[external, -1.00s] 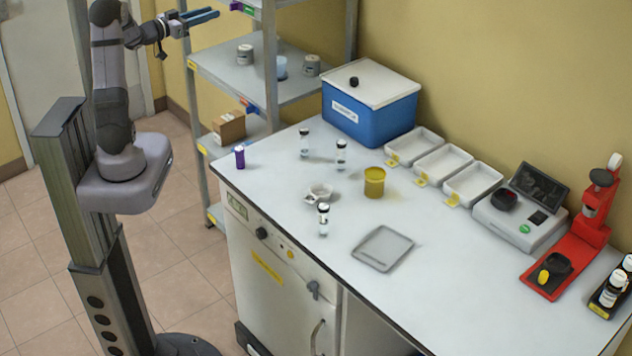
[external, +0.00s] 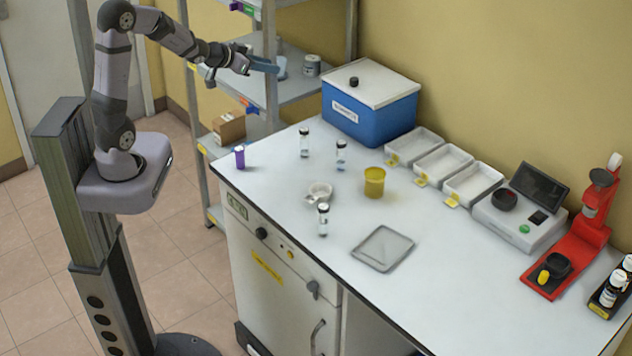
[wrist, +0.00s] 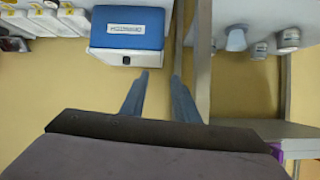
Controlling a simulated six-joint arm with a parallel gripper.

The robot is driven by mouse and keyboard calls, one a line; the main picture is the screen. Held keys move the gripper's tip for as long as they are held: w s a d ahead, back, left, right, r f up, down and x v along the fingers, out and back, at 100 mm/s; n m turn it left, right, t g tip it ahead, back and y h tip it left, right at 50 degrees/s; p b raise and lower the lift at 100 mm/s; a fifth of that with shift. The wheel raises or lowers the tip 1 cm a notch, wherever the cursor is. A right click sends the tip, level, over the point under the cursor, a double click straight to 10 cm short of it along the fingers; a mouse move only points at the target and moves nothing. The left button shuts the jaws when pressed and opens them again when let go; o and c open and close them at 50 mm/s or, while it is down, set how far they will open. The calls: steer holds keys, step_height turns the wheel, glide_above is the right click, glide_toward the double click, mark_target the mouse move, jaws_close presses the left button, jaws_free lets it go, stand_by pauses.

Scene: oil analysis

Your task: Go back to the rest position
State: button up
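My gripper (external: 265,66) is in the air in front of the metal shelf unit, left of the blue box and above the far left end of the bench. My arm reaches out to the right from its column. In the wrist view, the two blue-grey fingers of my gripper (wrist: 160,77) stand apart with a clear gap between them. Nothing is held. The fingers point towards the yellow wall.
The shelf unit (external: 271,100) has an upright close to my gripper and holds jars (external: 311,65). The blue box (external: 370,112) stands on the bench (external: 300,180). Several vials, a yellow cup (external: 374,182) and white trays (external: 443,165) are on the bench.

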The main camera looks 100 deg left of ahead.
steer(key=w+d+f+m+g+h, duration=0.15)
steer(key=d+f, duration=0.35)
steer(key=d, duration=0.5)
steer(key=w+d+f+m+g+h, duration=0.1)
steer(key=d+f+m+g+h, duration=0.2)
steer(key=d, duration=0.8)
steer(key=s+d+f+m+g+h, duration=0.1)
steer(key=s+d+f+g+h, duration=0.1)
steer(key=s+d, duration=0.4)
steer(key=s+d+f+m+g+h, duration=0.2)
steer(key=s+d+f, duration=0.2)
steer(key=d, duration=0.9)
steer(key=shift+s+d, duration=0.4)
steer(key=shift+s, duration=0.75)
steer(key=shift+g, duration=0.25)
